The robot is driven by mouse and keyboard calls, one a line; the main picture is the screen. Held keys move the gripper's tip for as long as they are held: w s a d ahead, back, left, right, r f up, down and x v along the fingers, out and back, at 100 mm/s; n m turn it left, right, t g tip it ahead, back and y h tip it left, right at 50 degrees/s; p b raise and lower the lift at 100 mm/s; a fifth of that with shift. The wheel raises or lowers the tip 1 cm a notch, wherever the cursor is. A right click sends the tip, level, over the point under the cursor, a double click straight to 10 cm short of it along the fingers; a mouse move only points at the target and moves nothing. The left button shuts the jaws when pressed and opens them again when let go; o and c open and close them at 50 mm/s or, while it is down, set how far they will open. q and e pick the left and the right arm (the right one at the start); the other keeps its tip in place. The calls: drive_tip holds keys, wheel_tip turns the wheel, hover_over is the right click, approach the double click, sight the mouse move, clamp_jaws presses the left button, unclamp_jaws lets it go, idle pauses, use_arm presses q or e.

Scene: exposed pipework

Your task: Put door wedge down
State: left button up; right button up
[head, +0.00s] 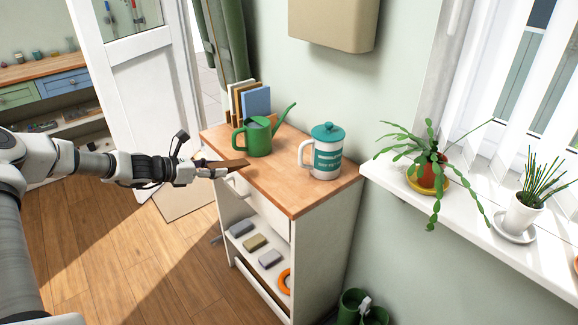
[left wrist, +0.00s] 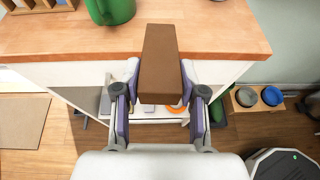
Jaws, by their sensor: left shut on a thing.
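The door wedge (head: 234,164) is a brown tapered block. My left gripper (head: 211,170) is shut on it, at the left edge of the small cabinet's wooden top (head: 283,183). In the left wrist view the wedge (left wrist: 160,62) sits between the two fingers of the gripper (left wrist: 160,85), its narrow end pointing away over the wooden top (left wrist: 215,38). I cannot tell whether the wedge touches the wood. My right gripper is not in view.
A green watering can (head: 259,138) and a white and teal lidded jug (head: 324,153) stand on the cabinet top, with several books (head: 252,103) behind. The top's front part is bare. A windowsill (head: 460,215) with potted plants is at the right.

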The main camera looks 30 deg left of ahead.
sight(232, 163)
use_arm(q)
drive_tip(key=shift+w+a+y+b, duration=0.35)
drive_tip(key=shift+w+y+b, duration=0.05)
drive_tip(key=shift+w+b, duration=0.35)
drive_tip(key=w+d, duration=0.1)
drive_tip(key=w+d+b, duration=0.2)
drive_tip(key=shift+w+d+f, duration=0.1)
drive_tip(key=shift+w+f, duration=0.1)
drive_tip(key=shift+f, duration=0.1)
drive_tip(key=w+d, duration=0.6)
drive_tip(key=w, duration=0.1)
drive_tip(key=shift+w+f, duration=0.1)
drive_tip(key=shift+w+d+f, duration=0.2)
drive_tip(key=shift+d, duration=0.05)
wheel_tip(232, 163, down, 3)
drive_tip(key=shift+a+f+n, duration=0.1)
drive_tip(key=shift+f+n, duration=0.05)
drive_tip(key=shift+n, duration=0.15)
drive_tip(key=shift+f, duration=0.15)
drive_tip(key=o, duration=1.1)
drive_tip(key=shift+o, duration=0.2)
